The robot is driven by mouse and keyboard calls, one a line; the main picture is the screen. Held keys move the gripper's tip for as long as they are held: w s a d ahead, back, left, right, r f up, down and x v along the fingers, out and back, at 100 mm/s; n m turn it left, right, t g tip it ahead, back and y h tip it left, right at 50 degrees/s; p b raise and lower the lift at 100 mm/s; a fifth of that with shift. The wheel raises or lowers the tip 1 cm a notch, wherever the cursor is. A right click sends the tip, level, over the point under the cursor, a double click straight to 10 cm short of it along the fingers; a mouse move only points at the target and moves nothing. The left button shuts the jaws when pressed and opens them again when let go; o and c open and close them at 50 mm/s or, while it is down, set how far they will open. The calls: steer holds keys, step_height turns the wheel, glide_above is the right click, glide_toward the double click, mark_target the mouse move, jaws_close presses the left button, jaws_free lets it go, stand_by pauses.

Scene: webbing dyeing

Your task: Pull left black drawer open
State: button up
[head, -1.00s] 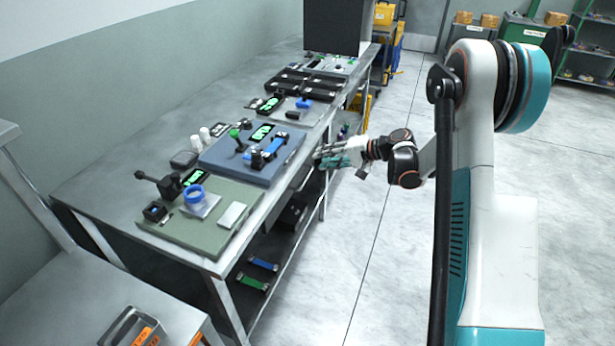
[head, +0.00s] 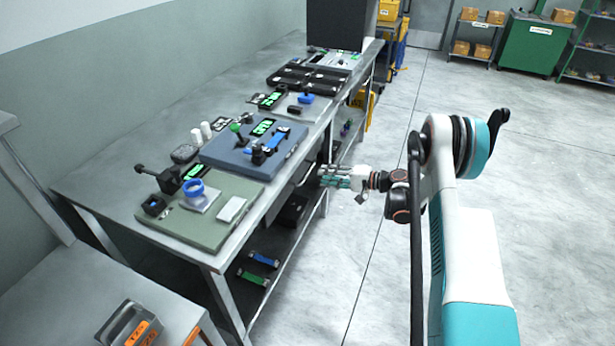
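A dark, box-like black unit (head: 293,211) shows under the workbench, below its front edge. It is in shadow, and I cannot make out separate drawer fronts or handles on it. My gripper (head: 322,177), with teal and white fingers, is level with the bench's front edge, above and to the right of this unit. It points left toward the bench. It looks empty and apart from the unit, but the fingers are too small to tell whether they are open. Black trays (head: 305,80) with small light marks lie on top of the bench toward the far end.
The workbench (head: 110,185) carries a green board (head: 165,226), a blue-grey board (head: 228,158) and small tools. Blue and green straps (head: 252,277) lie on its lower shelf.

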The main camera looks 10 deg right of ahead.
mark_target(307, 173)
steer(key=b+x, duration=0.2)
steer(key=x, duration=0.6)
steer(key=shift+w+a, duration=0.1)
jaws_close()
